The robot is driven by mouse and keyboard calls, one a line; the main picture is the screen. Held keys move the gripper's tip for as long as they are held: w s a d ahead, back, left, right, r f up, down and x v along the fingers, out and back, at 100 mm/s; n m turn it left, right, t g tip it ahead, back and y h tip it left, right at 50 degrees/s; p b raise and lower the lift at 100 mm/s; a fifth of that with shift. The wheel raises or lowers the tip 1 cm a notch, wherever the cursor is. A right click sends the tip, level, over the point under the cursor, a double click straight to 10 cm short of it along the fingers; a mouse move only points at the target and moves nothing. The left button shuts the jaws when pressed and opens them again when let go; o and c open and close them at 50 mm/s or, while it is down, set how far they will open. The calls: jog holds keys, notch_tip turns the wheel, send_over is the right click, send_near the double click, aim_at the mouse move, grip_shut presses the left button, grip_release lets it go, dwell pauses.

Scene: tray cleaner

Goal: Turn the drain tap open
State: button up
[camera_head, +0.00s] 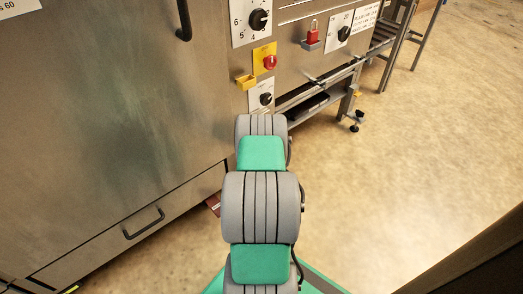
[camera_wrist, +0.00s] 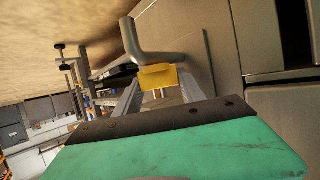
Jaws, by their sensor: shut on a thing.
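In the wrist view a bent grey pipe (camera_wrist: 150,57) comes down beside the steel machine side. A yellow tap handle (camera_wrist: 158,76) sits at its lower end, between the two fingers of my gripper (camera_wrist: 159,84). My gripper is shut on this handle. How far the handle is turned is hard to tell. In the head view my arm's grey and green links hide the gripper, the pipe and the handle.
The steel machine front (camera_head: 120,120) fills the left of the head view, with a drawer handle (camera_head: 144,223) low down. A red and yellow switch (camera_head: 268,61) and black knobs are on its panel. A dark red piece (camera_head: 213,203) shows beside my arm. The floor (camera_head: 400,170) at right is clear.

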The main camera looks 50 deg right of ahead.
jog(key=m+g+b, duration=0.1)
jog(key=m+g+h+b, duration=0.2)
jog(key=shift+w+a+f+m+g+b, duration=0.15)
jog(key=shift+w+f+m+g+b, duration=0.1)
jog(key=shift+f+m+g+b, duration=0.15)
jog(key=m+g+b, duration=0.3)
jog(key=shift+s+r+g+h, duration=0.15)
jog(key=shift+r+g+h, duration=0.1)
jog(key=shift+g+h, duration=0.05)
jog(key=shift+g, duration=0.3)
jog(key=o, duration=1.4)
jog(key=shift+s+d, duration=0.1)
jog(key=shift+d, duration=0.1)
jog(key=shift+c, duration=0.2)
jog(key=shift+a+r, duration=0.1)
jog(key=shift+r, duration=0.05)
jog(key=p+v, duration=0.3)
jog(key=v, duration=0.4)
jog(key=shift+a, duration=0.35)
